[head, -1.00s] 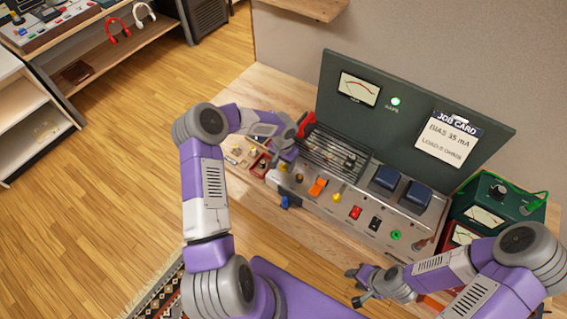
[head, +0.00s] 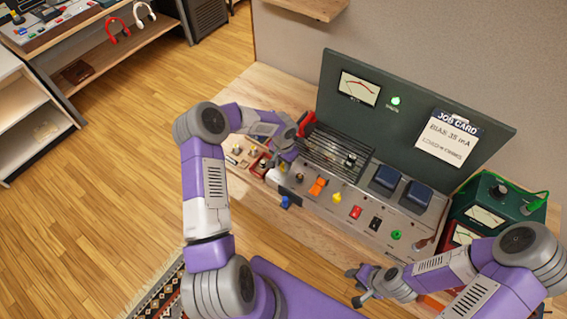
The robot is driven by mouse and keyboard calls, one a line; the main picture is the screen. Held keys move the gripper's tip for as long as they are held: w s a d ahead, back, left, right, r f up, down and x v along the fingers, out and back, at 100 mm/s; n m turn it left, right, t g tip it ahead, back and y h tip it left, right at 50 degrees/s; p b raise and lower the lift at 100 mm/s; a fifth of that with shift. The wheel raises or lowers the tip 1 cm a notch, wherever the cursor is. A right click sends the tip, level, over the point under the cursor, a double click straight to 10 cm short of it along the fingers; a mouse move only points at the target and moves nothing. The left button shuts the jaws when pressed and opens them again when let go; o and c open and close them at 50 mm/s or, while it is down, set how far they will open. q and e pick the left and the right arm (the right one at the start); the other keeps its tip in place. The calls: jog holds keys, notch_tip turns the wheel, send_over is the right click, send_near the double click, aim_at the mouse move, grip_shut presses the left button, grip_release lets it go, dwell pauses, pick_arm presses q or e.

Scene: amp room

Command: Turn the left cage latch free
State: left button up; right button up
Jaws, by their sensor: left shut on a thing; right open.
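The slatted dark cage (head: 338,150) sits on top of the grey amp chassis, in front of the upright green panel. My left gripper (head: 287,157) is at the cage's left end, shut on what appears to be the left cage latch. The gripper and wrist hide the latch, so I cannot tell its angle. My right gripper (head: 362,286) is open and empty, low in front of the chassis, apart from everything.
A red part (head: 306,123) stands behind my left gripper. Two dark blue blocks (head: 387,177) stand right of the cage. A green meter box (head: 495,205) is at the right.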

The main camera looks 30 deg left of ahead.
pick_arm(q)
jog(key=m+b, duration=0.1)
jog(key=m, duration=0.6)
jog(key=shift+m, duration=0.3)
jog(key=m, duration=0.4)
jog(key=shift+r, duration=0.1)
jog(key=shift+m, duration=2.8)
jog(key=o, duration=1.1)
jog(key=shift+c, duration=0.2)
